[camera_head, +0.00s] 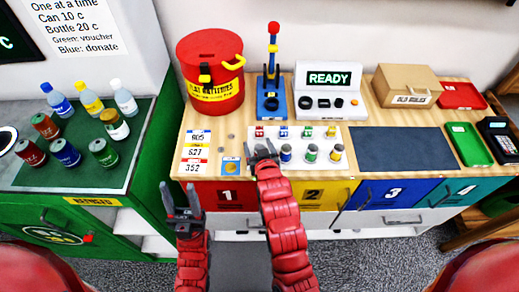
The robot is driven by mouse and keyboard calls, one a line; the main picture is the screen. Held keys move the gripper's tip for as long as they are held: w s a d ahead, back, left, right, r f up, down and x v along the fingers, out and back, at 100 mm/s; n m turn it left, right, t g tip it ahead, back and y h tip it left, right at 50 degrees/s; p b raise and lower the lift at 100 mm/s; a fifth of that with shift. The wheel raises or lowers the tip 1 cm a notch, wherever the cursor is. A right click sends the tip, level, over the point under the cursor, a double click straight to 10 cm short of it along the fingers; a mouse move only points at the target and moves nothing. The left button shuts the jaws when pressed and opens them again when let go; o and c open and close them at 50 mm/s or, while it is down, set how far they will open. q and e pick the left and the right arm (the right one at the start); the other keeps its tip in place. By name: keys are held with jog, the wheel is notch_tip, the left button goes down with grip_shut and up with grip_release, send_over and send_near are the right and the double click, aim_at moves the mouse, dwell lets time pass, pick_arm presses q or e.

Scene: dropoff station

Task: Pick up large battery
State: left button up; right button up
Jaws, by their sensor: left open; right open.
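Several upright batteries stand on a white mat (352,163) on the wooden counter. The front row holds larger ones: a blue one (286,154), a green one (311,154) and a yellow one (336,154). My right gripper (262,151) is open at the left end of this row, left of the blue battery. It covers that spot, so I cannot tell whether a battery is between its fingers. My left gripper (184,212) is open and empty, in front of the counter's left front corner.
Small items (283,131) stand in a row behind the batteries. A red drum (212,78), a blue press (271,92) and a READY machine (329,92) stand at the back. A dark mat (403,148) is clear at right. A green bottle table (80,176) is at left.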

jog(key=shift+w+f, duration=0.15)
jog(key=shift+w, duration=0.2)
grip_shut()
dwell(0.4)
